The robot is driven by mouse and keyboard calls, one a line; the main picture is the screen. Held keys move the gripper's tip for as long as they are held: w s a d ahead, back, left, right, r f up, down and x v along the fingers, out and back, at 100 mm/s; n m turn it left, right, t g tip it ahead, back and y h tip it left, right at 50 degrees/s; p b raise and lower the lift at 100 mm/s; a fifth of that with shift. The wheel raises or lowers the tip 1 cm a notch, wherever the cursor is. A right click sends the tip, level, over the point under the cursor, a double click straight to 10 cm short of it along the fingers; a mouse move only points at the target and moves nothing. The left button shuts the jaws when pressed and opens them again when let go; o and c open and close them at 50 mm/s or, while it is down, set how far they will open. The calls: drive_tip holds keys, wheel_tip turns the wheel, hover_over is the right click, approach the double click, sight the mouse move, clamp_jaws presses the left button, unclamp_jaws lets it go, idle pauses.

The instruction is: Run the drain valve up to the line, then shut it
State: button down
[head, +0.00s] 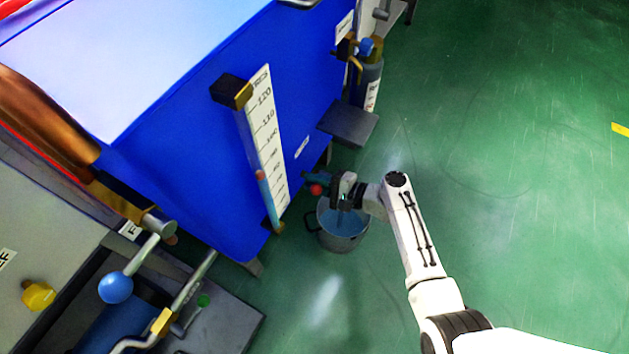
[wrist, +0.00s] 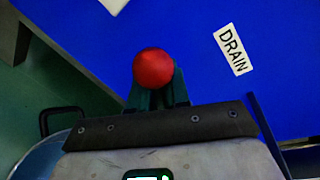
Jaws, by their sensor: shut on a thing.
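My gripper (head: 331,187) is at the low side of the blue tank (head: 185,150), shut on the drain valve handle. The handle's red ball knob (head: 316,189) shows just past my fingertips, and in the wrist view the knob (wrist: 153,69) sits between the dark fingers. A white DRAIN label (wrist: 233,49) is on the tank to the right of it. A grey bucket (head: 343,241) stands on the floor under my gripper, with a bluish inside; its fill level is not clear. A tall white numbered gauge (head: 266,133) is on the tank; a reddish mark shows low on its tube.
A dark step or shelf (head: 349,124) juts from the tank behind my gripper. A grey cylinder (head: 368,84) stands at the back. A blue-ball lever (head: 116,288) is at the lower left. Green floor is clear to the right.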

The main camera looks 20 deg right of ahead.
drive_tip(key=shift+s+a+y, duration=0.15)
drive_tip(key=shift+a+y, duration=0.15)
drive_tip(key=shift+a, duration=0.15)
drive_tip(key=c, duration=1.2)
unclamp_jaws()
drive_tip(key=shift+r, duration=0.1)
drive_tip(key=shift+d, duration=0.15)
drive_tip(key=p+v, duration=0.3)
drive_tip(key=v, duration=0.7)
drive_tip(key=shift+s+d+r, duration=0.1)
drive_tip(key=shift+s+r, duration=0.05)
drive_tip(key=shift+s, duration=0.1)
